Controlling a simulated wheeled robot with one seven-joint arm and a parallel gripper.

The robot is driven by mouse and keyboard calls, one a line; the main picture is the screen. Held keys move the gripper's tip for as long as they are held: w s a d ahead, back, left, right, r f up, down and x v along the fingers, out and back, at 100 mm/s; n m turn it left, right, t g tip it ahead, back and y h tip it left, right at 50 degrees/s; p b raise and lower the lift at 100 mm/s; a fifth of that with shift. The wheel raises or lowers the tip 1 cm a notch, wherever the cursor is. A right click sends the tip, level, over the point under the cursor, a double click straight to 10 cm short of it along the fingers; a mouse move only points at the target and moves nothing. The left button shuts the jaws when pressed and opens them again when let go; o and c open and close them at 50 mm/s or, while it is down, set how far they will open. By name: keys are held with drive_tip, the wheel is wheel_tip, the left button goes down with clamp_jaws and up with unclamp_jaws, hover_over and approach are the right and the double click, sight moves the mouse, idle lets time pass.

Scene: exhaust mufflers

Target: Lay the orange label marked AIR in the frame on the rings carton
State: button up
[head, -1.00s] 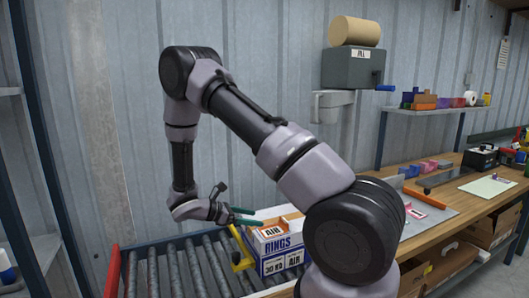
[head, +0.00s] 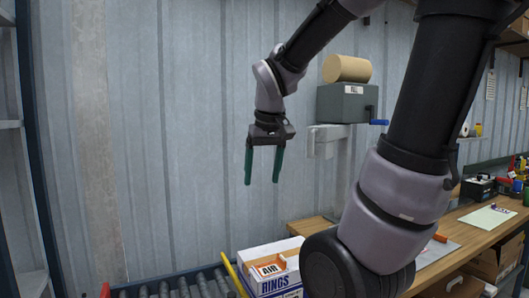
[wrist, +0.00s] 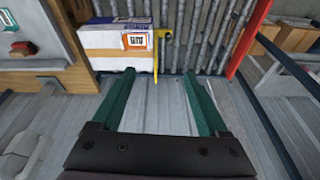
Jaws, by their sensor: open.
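The rings carton (head: 246,252) is a white and blue box on the roller conveyor at the lower middle of the head view. The orange label marked AIR (head: 268,268) lies on its top face. In the wrist view the carton (wrist: 100,38) is at the upper left and the label (wrist: 135,41) near its right end. The frame's outline is too small to make out, so I cannot tell how squarely the label sits. My gripper (head: 262,181) is high above the carton, green fingers apart and pointing down, with nothing between them; they also show in the wrist view (wrist: 158,75).
A yellow bar (head: 233,275) stands beside the carton. The conveyor rollers (head: 180,290) are clear to the left. The wooden bench (head: 465,232) runs off right. A grey box with a brown roll (head: 346,68) is mounted on the wall right of my gripper.

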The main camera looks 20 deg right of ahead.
drive_tip(key=s+a+r+m+t+y, duration=0.1)
drive_tip(key=s+r+m+t, duration=0.2)
drive_tip(key=r, duration=0.3)
drive_tip(key=shift+s+a+m+t+y, duration=0.25)
drive_tip(key=shift+s+m+t+y, duration=0.15)
drive_tip(key=shift+s+t, duration=0.3)
